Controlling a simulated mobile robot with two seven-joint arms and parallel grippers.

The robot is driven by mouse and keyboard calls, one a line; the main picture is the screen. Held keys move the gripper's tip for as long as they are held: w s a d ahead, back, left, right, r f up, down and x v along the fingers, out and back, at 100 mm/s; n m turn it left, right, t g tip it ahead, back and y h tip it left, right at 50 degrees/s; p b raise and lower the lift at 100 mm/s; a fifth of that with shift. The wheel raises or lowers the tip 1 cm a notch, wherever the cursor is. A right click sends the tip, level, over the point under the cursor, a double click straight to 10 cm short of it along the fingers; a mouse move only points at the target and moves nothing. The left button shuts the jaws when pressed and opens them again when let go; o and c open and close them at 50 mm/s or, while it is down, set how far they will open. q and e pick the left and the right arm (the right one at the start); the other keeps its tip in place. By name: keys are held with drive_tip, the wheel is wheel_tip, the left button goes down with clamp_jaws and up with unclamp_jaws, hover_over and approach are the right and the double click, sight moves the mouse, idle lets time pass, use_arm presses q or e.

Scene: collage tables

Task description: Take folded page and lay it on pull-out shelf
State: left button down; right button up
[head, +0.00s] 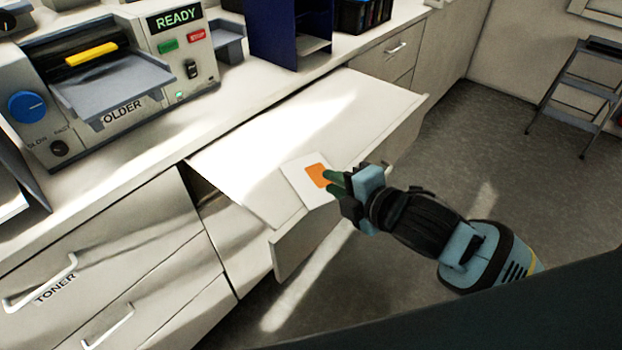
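The folded page (296,181) is a small white sheet with an orange patch, seen over the near part of the pull-out shelf (250,150). Its near corner reaches past the shelf's front edge. I cannot tell whether it lies on the shelf or is just above it. My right gripper (331,180) comes in from the right, with green fingertips close together at the page's right edge by the orange patch. It appears shut on the page. My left gripper is not in view. The shelf is white and pulled out from under the counter.
A folder machine (190,70) with a READY display and a grey tray stands on the counter at left. A blue stand (272,30) and a black bin (360,14) are at the back. Drawers (110,270) lie below. A step ladder (575,95) stands at far right.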

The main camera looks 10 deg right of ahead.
drive_tip(key=s+d+r, duration=0.1)
drive_tip(key=s+r, duration=0.2)
drive_tip(key=r, duration=0.4)
drive_tip(key=shift+s+d+r, duration=0.2)
drive_tip(key=shift+d+r, duration=0.05)
drive_tip(key=shift+d, duration=0.1)
idle(0.4)
wheel_tip(320, 180, down, 19)
drive_tip(key=s+m, duration=0.2)
drive_tip(key=m, duration=0.9)
drive_tip(key=s+d+f+m+g+h, duration=0.1)
drive_tip(key=s+d+f+m+h, duration=0.1)
drive_tip(key=s+f+m, duration=0.3)
drive_tip(key=s+d+f+m+g+h, duration=0.1)
drive_tip(key=s+f+m, duration=0.4)
drive_tip(key=s+f, duration=0.7)
wheel_tip(320, 180, down, 2)
drive_tip(key=shift+s+d+f+g+h, duration=0.1)
drive_tip(key=shift+s+d+g+h, duration=0.4)
drive_tip(key=shift+d, duration=0.65)
drive_tip(key=shift+w, duration=0.1)
